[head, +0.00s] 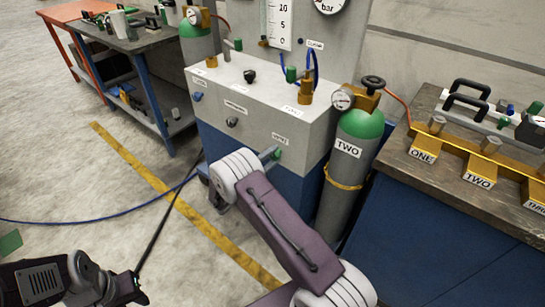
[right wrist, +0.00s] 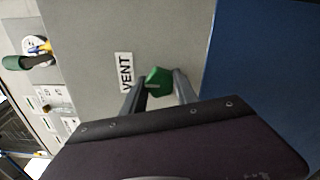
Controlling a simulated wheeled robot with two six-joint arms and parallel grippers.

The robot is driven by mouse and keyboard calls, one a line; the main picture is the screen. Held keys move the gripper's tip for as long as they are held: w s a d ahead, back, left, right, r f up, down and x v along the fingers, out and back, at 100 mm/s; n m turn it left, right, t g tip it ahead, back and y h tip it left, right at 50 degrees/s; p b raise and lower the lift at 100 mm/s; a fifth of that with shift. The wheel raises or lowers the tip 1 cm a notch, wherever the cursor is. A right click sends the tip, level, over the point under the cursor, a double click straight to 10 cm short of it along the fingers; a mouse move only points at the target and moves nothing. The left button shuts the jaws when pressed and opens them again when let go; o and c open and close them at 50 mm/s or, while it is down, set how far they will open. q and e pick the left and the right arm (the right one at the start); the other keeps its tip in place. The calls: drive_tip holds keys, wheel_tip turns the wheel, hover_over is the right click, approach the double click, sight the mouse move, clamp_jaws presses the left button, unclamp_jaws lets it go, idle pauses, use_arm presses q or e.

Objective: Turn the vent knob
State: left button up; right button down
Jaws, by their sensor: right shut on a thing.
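The vent knob (right wrist: 158,80) is a small green knob on the grey front panel of a cabinet, just beside a white VENT label (right wrist: 125,72). In the head view the knob (head: 279,155) sits below the VENT label (head: 280,140), partly hidden by my gripper. My right gripper (head: 269,153) reaches the panel there. In the right wrist view its two grey fingers (right wrist: 159,88) stand on either side of the knob and are shut on it. Part of my left arm shows at the lower left of the head view, well away from the panel; its fingers cannot be made out.
A green-topped gas cylinder labelled TWO (head: 358,150) stands just right of the cabinet (head: 215,100). A bench with a yellow manifold (head: 455,150) is at the right. Other dark knobs (head: 232,122) sit left on the panel. The floor at left is mostly clear, with a blue hose (head: 90,221).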

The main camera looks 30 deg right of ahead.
drive_tip(key=c, duration=0.9)
unclamp_jaws()
drive_tip(key=shift+c, duration=0.2)
drive_tip(key=p+v, duration=0.1)
drive_tip(key=v, duration=0.8)
